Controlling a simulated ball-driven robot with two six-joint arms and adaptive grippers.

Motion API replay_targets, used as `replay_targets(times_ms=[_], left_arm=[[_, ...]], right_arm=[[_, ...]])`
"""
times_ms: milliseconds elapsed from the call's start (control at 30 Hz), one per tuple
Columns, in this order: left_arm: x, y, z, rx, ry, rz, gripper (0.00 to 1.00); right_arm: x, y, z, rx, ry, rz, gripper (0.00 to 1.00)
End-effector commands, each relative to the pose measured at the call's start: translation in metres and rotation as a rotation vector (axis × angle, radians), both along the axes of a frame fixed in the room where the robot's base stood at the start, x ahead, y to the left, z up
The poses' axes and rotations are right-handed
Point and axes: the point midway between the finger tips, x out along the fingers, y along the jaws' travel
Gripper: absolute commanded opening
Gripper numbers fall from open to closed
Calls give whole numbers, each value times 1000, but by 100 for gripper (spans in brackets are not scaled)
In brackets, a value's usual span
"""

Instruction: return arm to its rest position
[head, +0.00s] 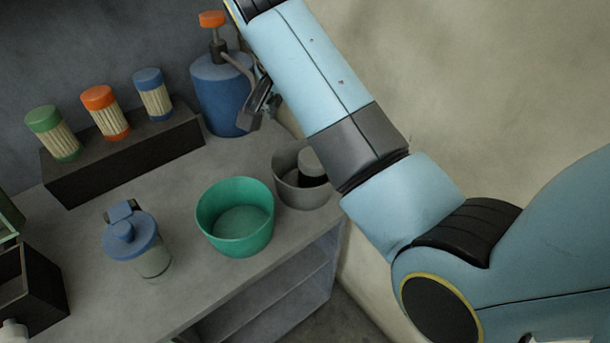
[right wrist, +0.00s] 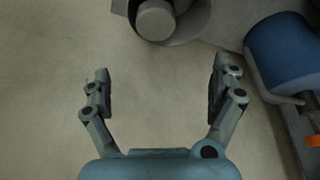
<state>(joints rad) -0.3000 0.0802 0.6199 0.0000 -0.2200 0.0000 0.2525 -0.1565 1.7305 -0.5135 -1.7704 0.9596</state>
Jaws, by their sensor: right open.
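My right arm comes in from the right in the head view and reaches up and left over the counter's right end. My right gripper (head: 262,97) shows only in part behind the arm, close to the blue pump bottle (head: 218,95). In the right wrist view my right gripper (right wrist: 162,80) is open, its two fingers wide apart with nothing between them. The grey bowl (right wrist: 190,28) with a grey, round-topped item (right wrist: 155,18) inside lies beyond the fingertips, and the blue bottle (right wrist: 290,55) is to the right. My left gripper is not in view.
The counter (head: 185,300) holds a green bowl (head: 236,243), the grey bowl (head: 290,192), a blue-lidded jar (head: 150,260) and a dark box (head: 50,283). Several capped ribbed containers (head: 108,122) stand on a dark riser (head: 130,165). A pale wall (head: 480,80) is at right.

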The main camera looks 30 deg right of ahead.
Motion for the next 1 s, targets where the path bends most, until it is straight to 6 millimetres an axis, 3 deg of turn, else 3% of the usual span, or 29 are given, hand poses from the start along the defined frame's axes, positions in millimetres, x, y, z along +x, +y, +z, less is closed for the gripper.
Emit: replay_targets(times_ms=[467,567,733,1000], left_arm=[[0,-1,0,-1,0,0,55],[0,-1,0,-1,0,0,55],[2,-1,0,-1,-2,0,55],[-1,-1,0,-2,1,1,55]], right_arm=[[-4,-1,-2,-1,4,11,94],[-25,-9,-14,-1,23,87,94],[-97,-25,-37,-9,77,389,94],[-176,-24,-34,-31,112,786,94]])
